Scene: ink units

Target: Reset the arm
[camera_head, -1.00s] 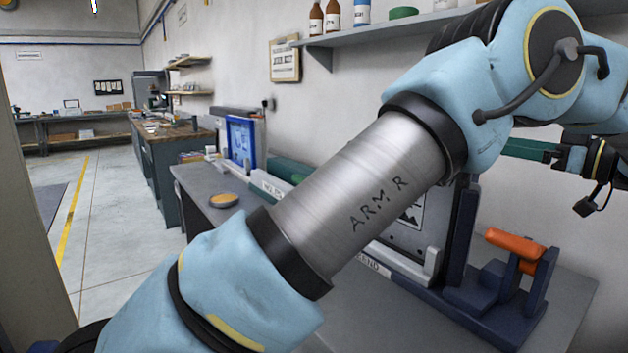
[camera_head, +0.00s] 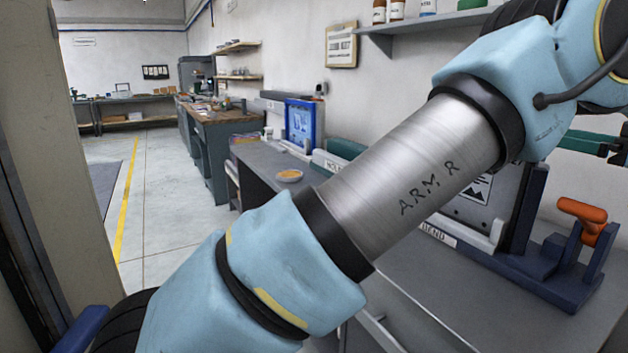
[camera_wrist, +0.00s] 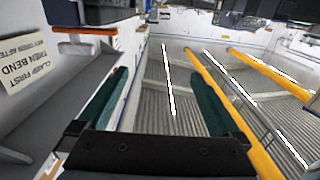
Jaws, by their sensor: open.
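My arm crosses the head view from lower left to upper right, with a bare metal section marked "ARM R". My gripper (camera_wrist: 157,76) shows in the wrist view with its two green fingers wide apart and nothing between them. Beyond the fingers are a ribbed grey surface and yellow bars. In the head view only a green finger part (camera_head: 590,143) shows at the right edge, above the bench.
A dark blue bending fixture (camera_head: 570,272) with an orange handle (camera_head: 582,209) stands on the grey bench at right. A shelf (camera_head: 440,22) with bottles hangs above. A small round dish (camera_head: 289,176) sits farther along the bench. Open floor (camera_head: 170,205) lies at left.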

